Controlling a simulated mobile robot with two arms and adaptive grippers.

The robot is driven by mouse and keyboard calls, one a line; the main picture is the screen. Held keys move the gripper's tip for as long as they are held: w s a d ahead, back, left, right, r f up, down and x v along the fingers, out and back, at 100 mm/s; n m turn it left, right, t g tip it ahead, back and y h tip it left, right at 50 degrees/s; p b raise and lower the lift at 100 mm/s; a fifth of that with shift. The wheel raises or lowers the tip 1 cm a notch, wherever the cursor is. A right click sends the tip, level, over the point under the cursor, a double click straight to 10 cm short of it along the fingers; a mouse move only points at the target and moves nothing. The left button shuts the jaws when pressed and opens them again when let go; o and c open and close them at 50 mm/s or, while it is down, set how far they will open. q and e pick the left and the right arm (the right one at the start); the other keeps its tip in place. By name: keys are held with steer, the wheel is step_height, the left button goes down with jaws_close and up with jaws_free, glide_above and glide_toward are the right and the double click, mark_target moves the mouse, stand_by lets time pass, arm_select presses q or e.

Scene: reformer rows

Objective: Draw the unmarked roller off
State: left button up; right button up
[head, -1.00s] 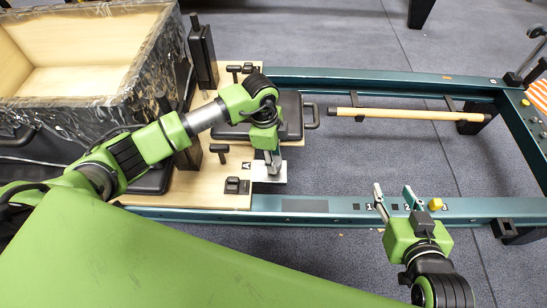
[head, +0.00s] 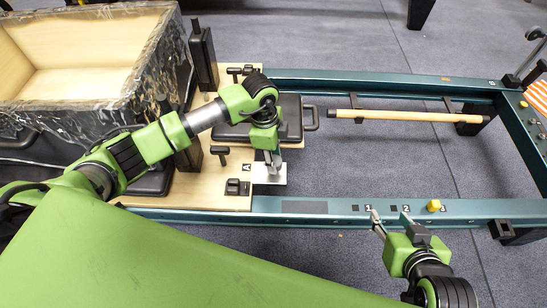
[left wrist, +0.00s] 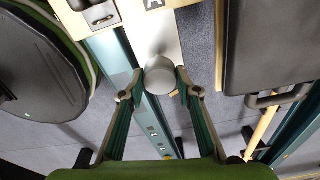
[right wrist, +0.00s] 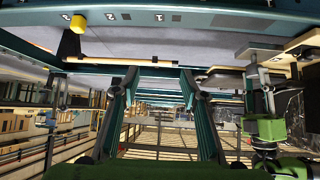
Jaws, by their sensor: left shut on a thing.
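A grey round-faced roller (left wrist: 160,76) shows between the fingers of my left gripper (left wrist: 160,95) in the left wrist view. The fingers are shut on it from both sides, and I see no mark on its face. In the head view my left gripper (head: 271,163) points down over a pale plate (head: 268,182) at the end of the wooden carriage (head: 225,192), beside a label A. There the gripper hides most of the roller. My right gripper (head: 389,216) is open and empty near the front rail; its spread fingers show in the right wrist view (right wrist: 158,85).
The teal front rail (head: 330,207) carries numbered marks and a yellow knob (head: 434,206). A wooden bar (head: 405,116) lies across dark brackets near the back rail. A black padded piece (head: 260,125) is on the carriage. Floor inside the frame is clear.

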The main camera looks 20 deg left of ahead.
steer(key=s+d+f+g+h+p, duration=0.1)
steer(key=s+f+g, duration=0.3)
steer(key=s, duration=0.4)
steer(key=shift+s+d+f, duration=0.2)
steer(key=shift+s+d, duration=0.05)
steer(key=shift+d, duration=0.65)
